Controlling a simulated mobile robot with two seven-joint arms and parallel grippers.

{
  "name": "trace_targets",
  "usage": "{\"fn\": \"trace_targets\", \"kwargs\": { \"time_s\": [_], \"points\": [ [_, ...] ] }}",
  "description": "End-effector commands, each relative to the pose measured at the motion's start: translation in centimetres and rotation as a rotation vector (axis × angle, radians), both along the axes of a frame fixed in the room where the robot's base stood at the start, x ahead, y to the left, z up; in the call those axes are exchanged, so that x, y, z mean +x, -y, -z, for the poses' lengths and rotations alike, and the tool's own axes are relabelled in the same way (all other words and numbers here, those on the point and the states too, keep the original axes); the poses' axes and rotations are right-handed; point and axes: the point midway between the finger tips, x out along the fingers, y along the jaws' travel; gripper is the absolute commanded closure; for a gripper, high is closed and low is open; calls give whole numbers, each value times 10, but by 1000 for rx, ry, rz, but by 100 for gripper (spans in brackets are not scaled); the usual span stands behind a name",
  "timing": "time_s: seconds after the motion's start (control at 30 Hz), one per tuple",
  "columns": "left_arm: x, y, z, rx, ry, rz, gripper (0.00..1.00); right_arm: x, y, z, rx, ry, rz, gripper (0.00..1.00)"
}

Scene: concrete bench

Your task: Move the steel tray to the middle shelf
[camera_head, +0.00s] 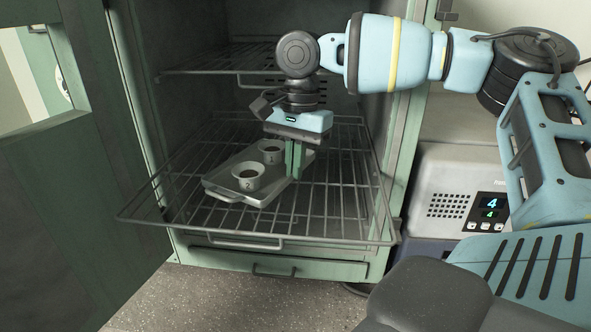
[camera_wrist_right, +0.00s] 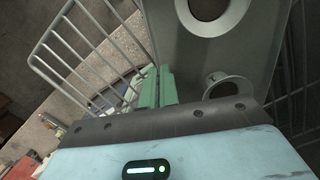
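The steel tray (camera_head: 222,190) sits on a pulled-out wire shelf (camera_head: 340,205) of a green cabinet and carries two white cups with dark contents. The near cup (camera_head: 248,178) is marked 2; the other cup (camera_head: 270,151) stands behind it. My right gripper (camera_head: 294,160) points down at the tray's right edge, its green fingers close together on the rim. In the right wrist view the fingers (camera_wrist_right: 158,88) meet the edge of the tray (camera_wrist_right: 235,58); the exact contact is partly hidden. My left gripper is not in view.
Another wire shelf (camera_head: 215,62) is higher in the cabinet, its visible part empty. The cabinet door (camera_head: 70,190) stands open at the left. A white device with a display (camera_head: 462,190) stands to the right. A closed drawer (camera_head: 275,268) is below the pulled-out shelf.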

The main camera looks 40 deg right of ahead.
Motion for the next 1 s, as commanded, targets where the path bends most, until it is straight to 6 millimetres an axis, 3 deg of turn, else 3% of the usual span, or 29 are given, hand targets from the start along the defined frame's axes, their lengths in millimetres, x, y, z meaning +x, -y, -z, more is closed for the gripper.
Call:
{"fn": "trace_targets", "kwargs": {
  "time_s": [0.2, 0.6, 0.8, 1.0],
  "points": [
    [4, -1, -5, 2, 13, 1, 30, 0, 0, 14, 2, 7, 0, 100],
    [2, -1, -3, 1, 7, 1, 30, 0, 0, 18, 1, 5, 0, 100],
    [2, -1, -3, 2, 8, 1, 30, 0, 0, 19, 0, 3, 0, 76],
    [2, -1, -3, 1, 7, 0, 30, 0, 0, 19, 0, 3, 0, 76]
  ]
}}
